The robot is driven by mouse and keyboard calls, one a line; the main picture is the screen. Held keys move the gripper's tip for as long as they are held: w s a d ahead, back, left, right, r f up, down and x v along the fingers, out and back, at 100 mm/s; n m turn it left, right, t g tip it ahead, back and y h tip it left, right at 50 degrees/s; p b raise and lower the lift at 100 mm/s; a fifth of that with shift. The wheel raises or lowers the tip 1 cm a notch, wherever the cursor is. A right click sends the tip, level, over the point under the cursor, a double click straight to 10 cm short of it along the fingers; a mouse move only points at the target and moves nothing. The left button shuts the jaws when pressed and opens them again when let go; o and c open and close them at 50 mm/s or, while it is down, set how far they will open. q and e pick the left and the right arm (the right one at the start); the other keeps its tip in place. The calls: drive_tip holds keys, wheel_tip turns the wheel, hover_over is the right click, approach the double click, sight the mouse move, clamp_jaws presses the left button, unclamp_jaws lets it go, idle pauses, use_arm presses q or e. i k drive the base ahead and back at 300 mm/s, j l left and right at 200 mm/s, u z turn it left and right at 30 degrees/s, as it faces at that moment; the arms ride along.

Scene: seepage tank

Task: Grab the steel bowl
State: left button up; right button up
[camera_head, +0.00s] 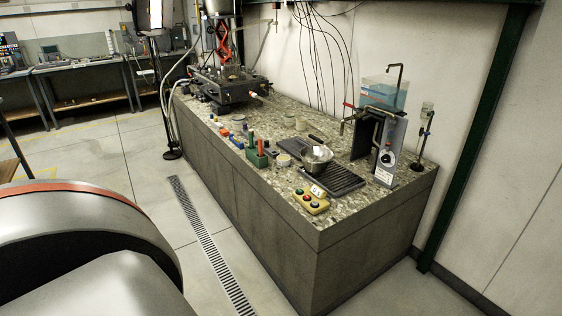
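The steel bowl (316,158) is a small shiny metal bowl on the stone-topped bench (272,118). It sits at the back left part of a dark ribbed drain mat (341,180), near the right end of the bench. A dark handle-like piece (316,139) shows at its upper edge; I cannot tell whether it belongs to the bowl. Something pale seems to lie in or at the bowl. Neither of my grippers is in view.
A blue-water tank (382,92) on a dark stand is behind the bowl. A yellow button box (310,201) and a green block holder (257,157) are in front. Black machinery (228,85) fills the far bench end. A floor drain (211,245) runs along clear floor.

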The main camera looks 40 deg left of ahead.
sight(316, 159)
drive_tip(key=u, duration=1.2)
drive_tip(key=i+l+z, duration=0.15)
drive_tip(key=i+l, duration=0.65)
